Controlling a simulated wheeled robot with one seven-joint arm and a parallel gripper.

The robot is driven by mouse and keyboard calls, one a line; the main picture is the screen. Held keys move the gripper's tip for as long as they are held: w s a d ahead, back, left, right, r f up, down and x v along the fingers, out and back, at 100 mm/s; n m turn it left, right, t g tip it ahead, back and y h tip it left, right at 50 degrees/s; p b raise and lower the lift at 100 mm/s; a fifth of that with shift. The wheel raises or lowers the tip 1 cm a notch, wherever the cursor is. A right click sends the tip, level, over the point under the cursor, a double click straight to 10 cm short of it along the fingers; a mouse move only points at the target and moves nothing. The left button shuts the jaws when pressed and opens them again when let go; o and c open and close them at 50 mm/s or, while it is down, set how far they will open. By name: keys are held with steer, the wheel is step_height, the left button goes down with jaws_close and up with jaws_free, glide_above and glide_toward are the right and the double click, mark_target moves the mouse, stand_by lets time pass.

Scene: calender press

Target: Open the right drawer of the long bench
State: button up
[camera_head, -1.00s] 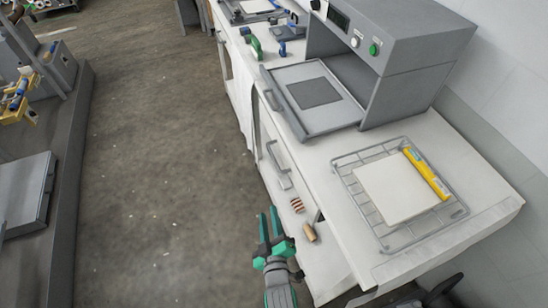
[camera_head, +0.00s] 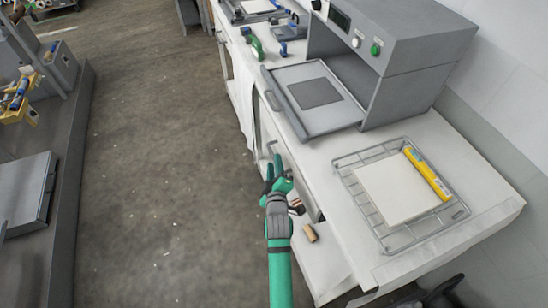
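The long white bench (camera_head: 462,212) runs along the right side.
A grey press (camera_head: 410,65) with a pulled-out tray (camera_head: 345,122) stands on the bench. A wire rack (camera_head: 385,240) holds a pale board and yellow box. A wooden cylinder (camera_head: 311,233) lies on the shelf below. The floor (camera_head: 165,160) left of the bench is clear.

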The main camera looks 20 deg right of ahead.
steer(key=shift+x, duration=2.15)
jaws_close()
